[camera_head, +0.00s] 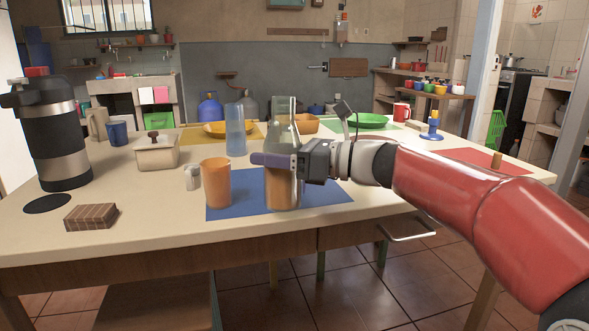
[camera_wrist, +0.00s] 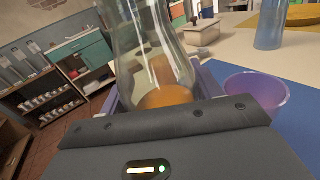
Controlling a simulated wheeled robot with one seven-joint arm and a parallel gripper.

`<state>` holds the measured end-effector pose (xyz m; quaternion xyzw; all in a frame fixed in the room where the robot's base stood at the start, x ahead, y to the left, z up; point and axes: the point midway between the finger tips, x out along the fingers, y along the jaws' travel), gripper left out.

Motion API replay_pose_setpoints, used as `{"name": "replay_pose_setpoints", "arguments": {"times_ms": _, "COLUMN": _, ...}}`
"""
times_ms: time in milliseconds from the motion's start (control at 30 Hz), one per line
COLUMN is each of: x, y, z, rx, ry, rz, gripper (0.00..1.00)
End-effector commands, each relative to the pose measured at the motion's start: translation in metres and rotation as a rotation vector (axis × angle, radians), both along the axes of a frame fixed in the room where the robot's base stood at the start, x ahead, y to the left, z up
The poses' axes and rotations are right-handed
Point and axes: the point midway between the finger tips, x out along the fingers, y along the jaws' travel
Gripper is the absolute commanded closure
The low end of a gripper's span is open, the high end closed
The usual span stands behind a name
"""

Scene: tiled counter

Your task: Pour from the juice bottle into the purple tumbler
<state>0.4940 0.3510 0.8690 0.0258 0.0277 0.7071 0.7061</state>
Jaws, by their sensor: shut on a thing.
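My gripper (camera_head: 272,161) is shut on the juice bottle (camera_head: 284,119), a clear glass bottle with orange juice in its lower part. The bottle is upright at the blue mat; I cannot tell whether its base touches it. In the wrist view the bottle (camera_wrist: 150,40) stands between the fingers, with the juice surface low inside. The purple tumbler (camera_wrist: 257,90) shows in the wrist view just right of the bottle and gripper, upright, its rim open.
An orange tumbler (camera_head: 216,184) stands left of the bottle on the blue mat (camera_head: 325,190). A lidded box (camera_head: 157,153) and a large flask (camera_head: 56,140) are farther left.

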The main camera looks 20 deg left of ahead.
Motion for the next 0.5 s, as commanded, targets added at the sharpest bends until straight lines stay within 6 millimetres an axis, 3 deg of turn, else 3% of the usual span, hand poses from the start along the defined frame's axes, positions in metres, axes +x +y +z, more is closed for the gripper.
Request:
{"name": "replay_pose_setpoints", "arguments": {"times_ms": 167, "x": -0.0092, "y": -0.0007, "z": -0.0093, "rx": 0.009, "ry": -0.083, "rz": 0.0, "gripper": 0.76}}
{"name": "replay_pose_setpoints", "arguments": {"times_ms": 200, "x": -0.009, "y": -0.0007, "z": -0.0009, "rx": 0.009, "ry": -0.082, "rz": 0.0, "gripper": 0.76}}
{"name": "replay_pose_setpoints", "arguments": {"times_ms": 500, "x": -0.0085, "y": -0.0006, "z": -0.0012, "rx": 0.009, "ry": -0.08, "rz": 0.0, "gripper": 0.76}}
